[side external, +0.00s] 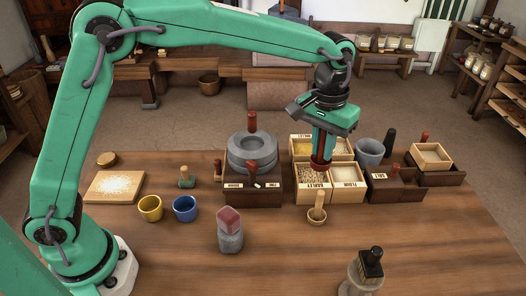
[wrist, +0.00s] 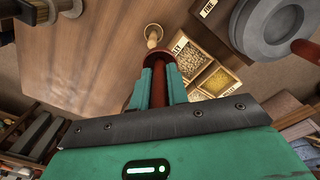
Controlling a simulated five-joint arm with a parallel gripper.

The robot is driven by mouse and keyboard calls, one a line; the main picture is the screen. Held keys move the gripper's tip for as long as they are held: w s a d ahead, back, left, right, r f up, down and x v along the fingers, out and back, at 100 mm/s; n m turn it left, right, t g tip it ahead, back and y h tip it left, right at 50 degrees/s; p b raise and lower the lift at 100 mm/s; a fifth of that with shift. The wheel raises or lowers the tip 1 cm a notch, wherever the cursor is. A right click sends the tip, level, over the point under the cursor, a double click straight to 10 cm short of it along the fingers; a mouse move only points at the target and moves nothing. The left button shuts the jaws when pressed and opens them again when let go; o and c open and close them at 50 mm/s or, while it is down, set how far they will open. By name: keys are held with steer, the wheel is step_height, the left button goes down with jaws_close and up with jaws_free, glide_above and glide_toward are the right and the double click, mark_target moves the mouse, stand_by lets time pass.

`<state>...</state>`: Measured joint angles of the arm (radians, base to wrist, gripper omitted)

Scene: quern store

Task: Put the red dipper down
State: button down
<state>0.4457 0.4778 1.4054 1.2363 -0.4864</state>
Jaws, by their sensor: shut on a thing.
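My gripper (side external: 326,136) is shut on the red dipper (side external: 319,165), which hangs cup-end down. In the side view the dipper overlaps the barley box (side external: 313,197); its exact height above the grain is hard to tell. In the wrist view the dipper (wrist: 159,58) sticks out between the green fingers of my gripper (wrist: 160,82). The box's grain compartments (wrist: 196,57) show just right of it there. What is inside the dipper's cup is hidden.
The flour box (side external: 348,196), grey mortar (side external: 369,153) and dark salt box (side external: 395,189) are to the right. The quern (side external: 251,157) is left, with yellow (side external: 150,209) and blue (side external: 185,209) cups.

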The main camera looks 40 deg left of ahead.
steer(key=s+a+n, duration=0.2)
steer(key=a+n, duration=0.2)
steer(key=a, duration=0.8)
steer(key=s+a+n, duration=0.2)
steer(key=a+n, duration=0.2)
steer(key=a, duration=0.9)
steer(key=s+a+n, duration=0.6)
steer(key=s+a, duration=0.5)
steer(key=a, duration=0.1)
steer(key=a+f, duration=0.3)
steer(key=f, duration=0.1)
steer(key=s+a+f, duration=0.1)
steer(key=a+f, duration=0.3)
steer(key=s+a+f, duration=0.1)
steer(key=a+f, duration=0.3)
steer(key=f, duration=0.1)
steer(key=shift+s+a, duration=0.15)
steer(key=shift+a, duration=0.1)
steer(key=shift+f, duration=0.1)
steer(key=shift+f, duration=1.9)
steer(key=shift+f, duration=0.1)
